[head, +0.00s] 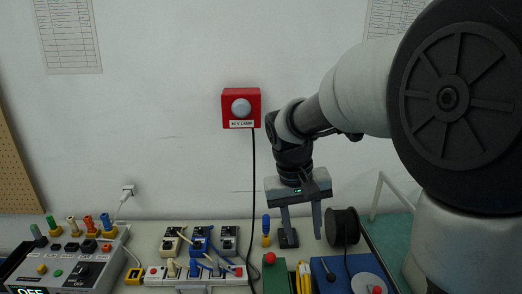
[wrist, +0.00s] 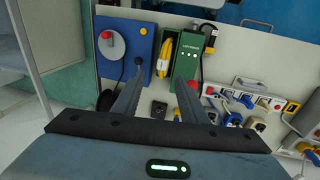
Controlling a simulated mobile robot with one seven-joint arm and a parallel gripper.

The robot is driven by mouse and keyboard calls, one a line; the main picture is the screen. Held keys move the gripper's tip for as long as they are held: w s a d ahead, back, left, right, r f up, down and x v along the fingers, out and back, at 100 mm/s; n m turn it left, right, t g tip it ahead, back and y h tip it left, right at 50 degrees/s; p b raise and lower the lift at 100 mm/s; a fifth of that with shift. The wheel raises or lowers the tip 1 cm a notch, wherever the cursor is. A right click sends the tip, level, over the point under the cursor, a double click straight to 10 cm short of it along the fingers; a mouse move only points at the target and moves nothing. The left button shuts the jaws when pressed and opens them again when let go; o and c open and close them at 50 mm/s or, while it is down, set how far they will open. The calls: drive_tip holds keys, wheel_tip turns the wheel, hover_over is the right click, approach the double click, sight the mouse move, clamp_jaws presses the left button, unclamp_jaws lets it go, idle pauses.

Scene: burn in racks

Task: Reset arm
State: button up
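My gripper (head: 302,222) hangs above the right part of the workbench (head: 145,240) in the head view, fingers pointing down. Its two fingers stand apart with nothing between them. In the wrist view my gripper (wrist: 165,100) also shows its fingers spread and empty, over the bench top. My arm reaches in from the right of the head view, bent down at the wrist.
Below are a green box (wrist: 187,62), a blue box (wrist: 125,52) and a black spool (head: 342,227). A power strip (head: 195,276) with plugs and a grey control unit (head: 70,265) stand left. A red lamp box (head: 241,120) is on the wall.

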drive_tip(key=s+d+r+t+y+p, duration=0.2)
drive_tip(key=s+r+t+p, duration=0.3)
drive_tip(key=s+r, duration=0.8)
drive_tip(key=s+p, duration=0.1)
drive_tip(key=s, duration=0.2)
drive_tip(key=shift+s+r, duration=0.2)
drive_tip(key=shift+s, duration=0.15)
